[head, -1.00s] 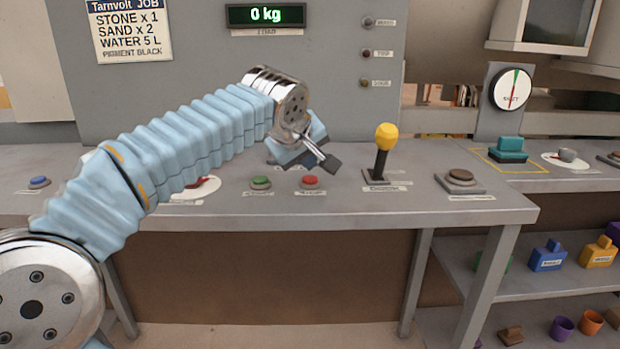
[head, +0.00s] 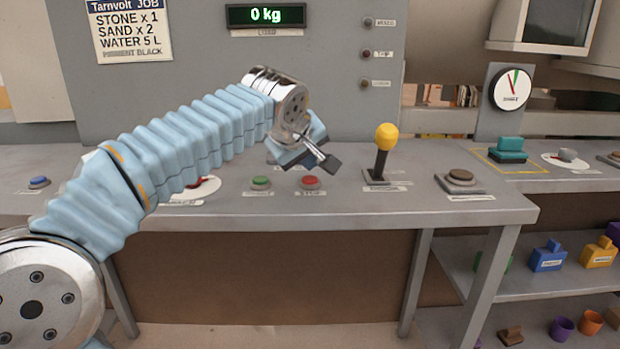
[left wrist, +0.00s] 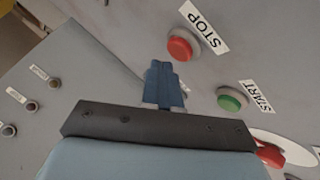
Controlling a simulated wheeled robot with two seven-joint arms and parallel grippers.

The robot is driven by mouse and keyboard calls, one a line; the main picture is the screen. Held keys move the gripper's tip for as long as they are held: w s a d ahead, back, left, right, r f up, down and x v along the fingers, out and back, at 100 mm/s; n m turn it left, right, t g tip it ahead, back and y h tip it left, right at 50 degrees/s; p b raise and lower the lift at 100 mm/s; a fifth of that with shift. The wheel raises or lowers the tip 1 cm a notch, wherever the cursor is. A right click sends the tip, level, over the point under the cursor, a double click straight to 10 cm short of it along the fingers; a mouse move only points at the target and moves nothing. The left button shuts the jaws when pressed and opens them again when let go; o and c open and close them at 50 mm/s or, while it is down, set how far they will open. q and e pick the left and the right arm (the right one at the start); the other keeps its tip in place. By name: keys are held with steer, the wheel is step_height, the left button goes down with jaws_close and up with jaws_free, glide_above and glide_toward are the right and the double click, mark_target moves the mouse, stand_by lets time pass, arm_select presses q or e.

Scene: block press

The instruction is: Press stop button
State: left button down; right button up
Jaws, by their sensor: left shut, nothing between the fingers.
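The red stop button (head: 310,182) sits on the grey console top, with a white label in front of it. In the left wrist view the red button (left wrist: 181,47) shows beside the label reading STOP. My left gripper (head: 331,164) is shut and empty, above and slightly behind the red button in the head view, apart from it. In the left wrist view its closed fingers (left wrist: 163,82) point toward the area beside the red button. The green start button (head: 261,183) is just left of the red one. My right gripper is not in view.
A yellow-knobbed lever (head: 385,140) stands right of the red button, with a brown button (head: 460,177) farther right. A panel with a 0 kg display (head: 266,15) rises behind. The console's front edge is clear.

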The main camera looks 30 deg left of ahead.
mark_target(308, 180)
arm_select(q)
steer(key=shift+f, duration=0.1)
stand_by(0.3)
steer(key=shift+f+b, duration=0.3)
steer(key=shift+b, duration=0.1)
steer(key=shift+f+b, duration=0.45)
steer(key=shift+f, duration=0.1)
stand_by(0.5)
stand_by(0.3)
steer(key=shift+r+p, duration=0.8)
steer(key=shift+r, duration=0.2)
step_height(308, 180, up, 5)
steer(key=p, duration=0.4)
stand_by(0.4)
